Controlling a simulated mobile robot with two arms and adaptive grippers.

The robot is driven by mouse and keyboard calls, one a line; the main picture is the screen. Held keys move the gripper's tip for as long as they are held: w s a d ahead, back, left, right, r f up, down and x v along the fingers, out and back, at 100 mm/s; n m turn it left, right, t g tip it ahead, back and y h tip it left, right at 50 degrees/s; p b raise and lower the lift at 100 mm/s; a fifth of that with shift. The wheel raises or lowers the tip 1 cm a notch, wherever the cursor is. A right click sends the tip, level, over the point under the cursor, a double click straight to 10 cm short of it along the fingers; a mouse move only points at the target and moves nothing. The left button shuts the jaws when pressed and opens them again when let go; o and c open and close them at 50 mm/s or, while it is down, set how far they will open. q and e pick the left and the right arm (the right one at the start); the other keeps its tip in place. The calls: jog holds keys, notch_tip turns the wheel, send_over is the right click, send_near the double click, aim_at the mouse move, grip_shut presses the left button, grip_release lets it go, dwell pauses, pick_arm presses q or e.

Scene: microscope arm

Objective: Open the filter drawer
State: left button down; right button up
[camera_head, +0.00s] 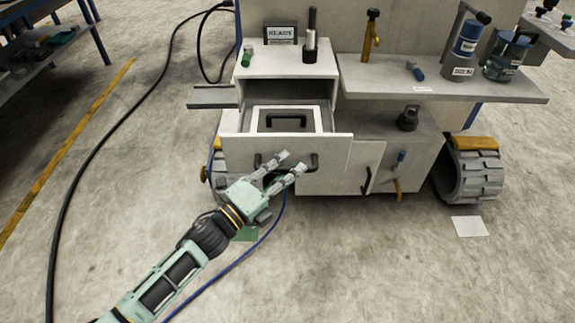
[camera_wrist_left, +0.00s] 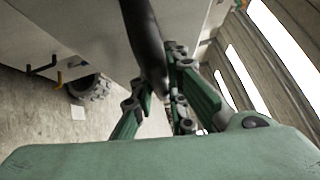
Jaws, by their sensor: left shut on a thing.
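The filter drawer (camera_head: 235,152) stands pulled out from the cabinet under the left worktop. Inside it sits a pale framed filter (camera_head: 262,120) with a dark handle on top. The dark drawer handle (camera_head: 314,162) is on the drawer's front, its middle partly hidden by my gripper. My left gripper (camera_head: 288,163) is at the drawer front, shut on this handle. In the left wrist view the dark handle bar (camera_wrist_left: 145,45) runs between the green fingers. My right gripper is not in view.
A READY sign (camera_head: 281,34) and a green-capped item (camera_head: 247,56) stand on the worktop above. A cabinet door (camera_head: 367,165) is right of the drawer, and a tracked wheel (camera_head: 472,175) farther right. A black cable (camera_head: 75,180) crosses the floor at left. The front floor is otherwise mostly clear.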

pick_arm(q)
jog(key=shift+f, duration=0.1)
jog(key=c, duration=1.7)
grip_release()
jog(key=v, duration=1.2)
